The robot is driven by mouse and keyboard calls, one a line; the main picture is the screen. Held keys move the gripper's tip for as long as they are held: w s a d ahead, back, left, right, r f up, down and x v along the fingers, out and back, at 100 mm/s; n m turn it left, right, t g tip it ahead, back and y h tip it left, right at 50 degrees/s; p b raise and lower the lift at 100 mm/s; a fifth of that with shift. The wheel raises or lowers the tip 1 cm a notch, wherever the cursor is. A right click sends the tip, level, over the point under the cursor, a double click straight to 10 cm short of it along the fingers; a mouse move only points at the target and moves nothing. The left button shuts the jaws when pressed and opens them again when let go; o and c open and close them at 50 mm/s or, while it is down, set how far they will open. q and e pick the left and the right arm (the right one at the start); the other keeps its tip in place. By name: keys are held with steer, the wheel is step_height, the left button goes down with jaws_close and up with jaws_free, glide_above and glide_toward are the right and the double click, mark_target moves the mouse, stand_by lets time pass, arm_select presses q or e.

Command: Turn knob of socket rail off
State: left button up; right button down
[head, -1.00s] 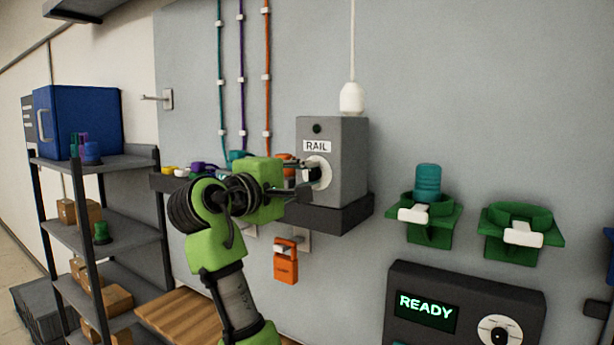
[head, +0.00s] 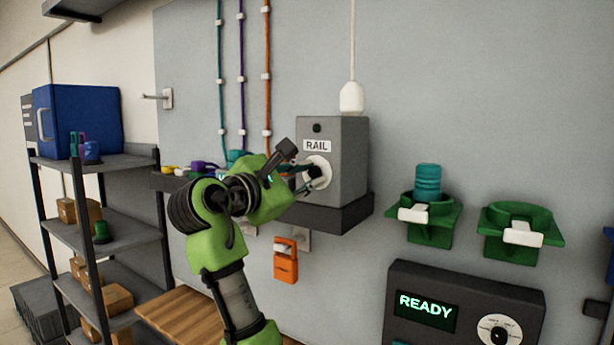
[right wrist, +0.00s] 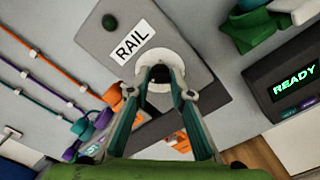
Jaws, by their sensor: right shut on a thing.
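The grey box labelled RAIL (head: 346,150) is mounted on the wall above a dark shelf. Its black knob (head: 315,173) sits on a round white dial (head: 322,161) on the box's left-hand face. My right gripper (head: 306,178) is at the dial, shut on the knob. In the right wrist view the fingertips of my right gripper (right wrist: 161,76) close on the dark knob from both sides, in front of the white dial (right wrist: 168,58). A dark, unlit lamp (head: 317,128) shows above the label. My left gripper is not in view.
An orange padlock-like piece (head: 286,262) hangs below the box. Green wall holders (head: 522,234) are at right, one bearing a teal cylinder (head: 427,182). A dark panel reading READY (head: 466,273) is at lower right. Shelves (head: 95,163) stand at left.

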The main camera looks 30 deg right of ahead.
steer(key=shift+f+n, duration=0.1)
steer(key=shift+n, duration=0.2)
steer(key=c, duration=1.8)
jaws_free()
steer(key=v, duration=1.2)
steer(key=shift+w, duration=0.1)
